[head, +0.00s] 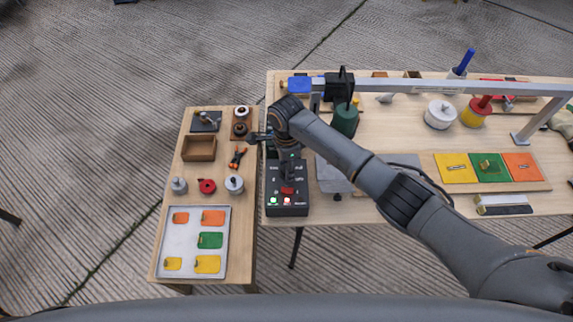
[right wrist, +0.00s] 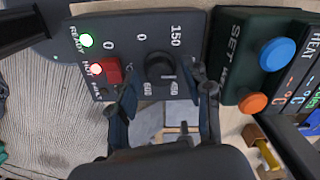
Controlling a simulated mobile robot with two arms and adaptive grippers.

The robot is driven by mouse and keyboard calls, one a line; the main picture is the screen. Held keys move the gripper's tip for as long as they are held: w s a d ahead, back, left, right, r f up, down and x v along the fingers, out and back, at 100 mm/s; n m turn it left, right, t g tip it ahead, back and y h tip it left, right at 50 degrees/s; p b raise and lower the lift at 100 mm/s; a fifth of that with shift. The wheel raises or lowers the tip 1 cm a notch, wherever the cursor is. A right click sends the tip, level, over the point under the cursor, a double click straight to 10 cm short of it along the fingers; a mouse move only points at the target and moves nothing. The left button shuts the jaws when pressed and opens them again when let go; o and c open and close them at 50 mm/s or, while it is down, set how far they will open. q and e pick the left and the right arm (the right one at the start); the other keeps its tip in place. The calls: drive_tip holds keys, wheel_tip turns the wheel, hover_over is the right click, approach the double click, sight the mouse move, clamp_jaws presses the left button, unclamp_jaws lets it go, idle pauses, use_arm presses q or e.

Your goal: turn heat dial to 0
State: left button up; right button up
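The heat dial (right wrist: 160,68) is a round black knob on a dark control box (head: 287,207). In the right wrist view, 0, 150, 300 and 450 are printed around it; its exact pointer setting is hard to read. The box has a red switch (right wrist: 107,71), a lit green READY light (right wrist: 86,40) and a lit red HOT light (right wrist: 96,69). My right gripper (right wrist: 160,100) is open, its fingers apart on either side of the knob; I cannot tell whether they touch it. In the head view my right arm hides the dial. My left gripper is not in view.
A second dark box with a blue button (right wrist: 277,53) and an orange button (right wrist: 253,102) stands close beside the control box. A metal frame (head: 440,86) spans the bench behind. A side table (head: 245,255) at left holds a tray (head: 188,240) of coloured plates.

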clamp_jaws()
drive_tip(key=shift+r+n+p, duration=0.1)
drive_tip(key=shift+n+p, duration=0.4)
drive_tip(key=shift+p, duration=0.2)
drive_tip(key=shift+s+n+p, duration=0.1)
drive_tip(key=shift+n+p, duration=0.8)
drive_tip(key=shift+n, duration=0.3)
drive_tip(key=n+p, duration=0.2)
drive_tip(key=n, duration=0.3)
drive_tip(key=n+p, duration=0.1)
drive_tip(key=n, duration=0.6)
drive_tip(key=shift+n+p, duration=0.3)
drive_tip(key=n, duration=0.3)
drive_tip(key=shift+n, duration=0.3)
drive_tip(key=n, duration=0.4)
drive_tip(key=shift+p, duration=0.3)
drive_tip(key=shift+n, duration=0.3)
